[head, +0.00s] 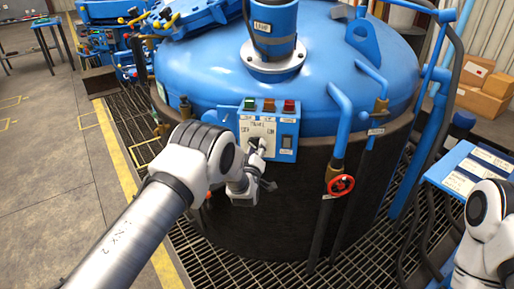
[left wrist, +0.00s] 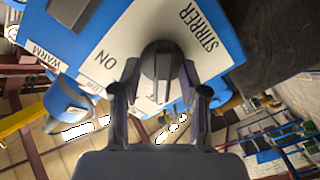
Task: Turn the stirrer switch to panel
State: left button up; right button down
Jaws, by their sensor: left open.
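The blue control panel (head: 287,143) is mounted on the front of the big blue-lidded furnace. In the left wrist view its white plate (left wrist: 118,52) reads "STIRRER" and "ON". The dark grey stirrer switch (left wrist: 162,60) stands out from this plate. My left gripper (head: 257,150) is at the panel face in the head view and hides part of it. In the left wrist view my left gripper (left wrist: 160,85) is open, one finger on each side of the switch. I cannot tell whether the fingers touch it. My right gripper is out of view.
Green, orange and red buttons (head: 269,105) sit along the panel's top. A blue pipe with a red valve wheel (head: 341,185) stands to the right of the panel. A blue stand with labels (head: 470,170) is at the right. Dark floor grating surrounds the furnace.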

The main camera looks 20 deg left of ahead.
pick_arm(q)
jog(key=shift+w+a+f, duration=0.1)
jog(key=shift+w+a, duration=0.15)
jog(key=shift+w, duration=0.45)
grip_shut()
jog(key=shift+f+m+b, duration=0.1)
jog(key=shift+m+b, duration=0.6)
jog(key=shift+m, duration=0.1)
jog(key=shift+m+b, duration=0.85)
jog(key=shift+m, duration=0.25)
jog(key=m+b, duration=0.1)
jog(key=m, duration=0.2)
jog(key=shift+b, duration=0.35)
jog(key=shift+m+b, duration=0.35)
jog(key=shift+m, duration=0.65)
